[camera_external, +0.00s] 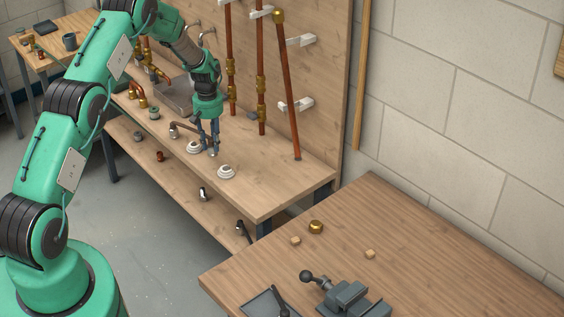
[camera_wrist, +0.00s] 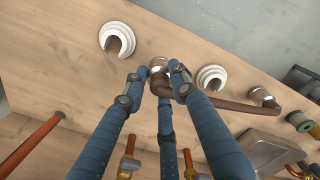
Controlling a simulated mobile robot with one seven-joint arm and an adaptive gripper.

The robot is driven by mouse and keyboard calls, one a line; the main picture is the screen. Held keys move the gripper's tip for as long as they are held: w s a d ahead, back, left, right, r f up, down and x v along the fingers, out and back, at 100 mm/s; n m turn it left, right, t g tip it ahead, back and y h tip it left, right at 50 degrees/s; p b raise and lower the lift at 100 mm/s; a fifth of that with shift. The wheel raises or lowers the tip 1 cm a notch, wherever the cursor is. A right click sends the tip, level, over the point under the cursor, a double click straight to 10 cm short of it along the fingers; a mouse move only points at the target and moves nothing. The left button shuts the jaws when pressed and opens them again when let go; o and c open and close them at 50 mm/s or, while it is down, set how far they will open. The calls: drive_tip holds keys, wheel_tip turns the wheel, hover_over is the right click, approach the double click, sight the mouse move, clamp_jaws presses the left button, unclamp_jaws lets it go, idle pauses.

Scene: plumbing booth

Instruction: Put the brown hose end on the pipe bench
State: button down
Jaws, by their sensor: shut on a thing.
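The brown hose (camera_wrist: 225,102) runs across the wrist view with a metal fitting at each end. My gripper (camera_wrist: 157,78) has its blue fingers closed around the near end fitting (camera_wrist: 159,64). The other end fitting (camera_wrist: 262,96) is at the right, by the bench edge. In the external view, my gripper (camera_external: 213,153) points down over the pipe bench (camera_external: 262,188), between and behind two white ringed outlets. The hose (camera_external: 184,127) shows behind the fingers, to their left. I cannot tell whether the held end touches the bench top.
White ringed outlets (camera_external: 193,147) (camera_external: 226,172) stand close to my fingers. Copper pipes (camera_external: 288,95) rise along the back board. A grey metal box (camera_wrist: 270,153) lies close by. The bench's front right corner is clear. A second table with a vice (camera_external: 345,298) stands in front.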

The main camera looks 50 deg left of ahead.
sight(212, 145)
idle(0.3)
drive_tip(key=shift+f, duration=1.75)
drive_tip(key=shift+f, duration=0.1)
drive_tip(key=c, duration=1.4)
unclamp_jaws()
drive_tip(key=shift+r, duration=6.1)
